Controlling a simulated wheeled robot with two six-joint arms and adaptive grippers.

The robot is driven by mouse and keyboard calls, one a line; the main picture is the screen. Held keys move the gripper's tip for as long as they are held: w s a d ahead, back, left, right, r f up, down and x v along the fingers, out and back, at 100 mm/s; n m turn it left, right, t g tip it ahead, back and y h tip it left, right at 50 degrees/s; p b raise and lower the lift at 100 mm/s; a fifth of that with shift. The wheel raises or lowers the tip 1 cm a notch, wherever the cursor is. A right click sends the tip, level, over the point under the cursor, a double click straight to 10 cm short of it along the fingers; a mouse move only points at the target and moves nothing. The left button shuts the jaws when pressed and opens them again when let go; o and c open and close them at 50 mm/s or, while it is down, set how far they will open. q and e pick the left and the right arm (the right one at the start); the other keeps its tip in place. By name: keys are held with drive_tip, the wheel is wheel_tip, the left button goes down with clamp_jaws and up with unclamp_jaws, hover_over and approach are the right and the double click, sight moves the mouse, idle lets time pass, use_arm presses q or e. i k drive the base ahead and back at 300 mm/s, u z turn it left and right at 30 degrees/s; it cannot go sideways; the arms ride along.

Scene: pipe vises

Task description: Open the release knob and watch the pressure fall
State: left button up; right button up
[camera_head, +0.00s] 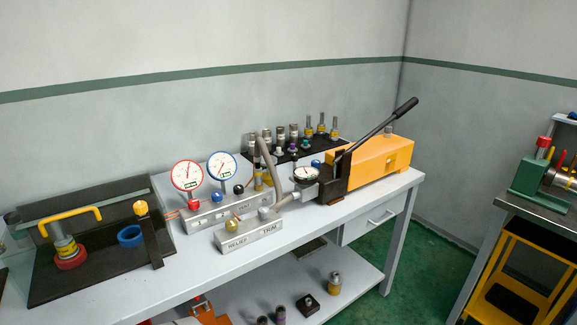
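An orange hand pump (372,165) with a long black lever (378,130) sits at the right end of the grey bench. A small round gauge (306,174) stands at its front; its reading is too small to tell. A grey block (249,237) marked RELIEF and TRIM carries a brass knob (233,224). Behind it, a grey block (215,214) bears a red-rimmed gauge (187,175) and a blue-rimmed gauge (222,166). I cannot tell which knob is the release knob, or whether it is open. Neither of my grippers is in view.
A black tray (105,271) with a yellow handle and a blue ring lies at the left. A lower shelf (347,284) holds small parts. A green vise (540,178) stands on another bench at the right.

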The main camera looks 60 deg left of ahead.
sight(316, 163)
drive_tip(key=u, duration=1.3)
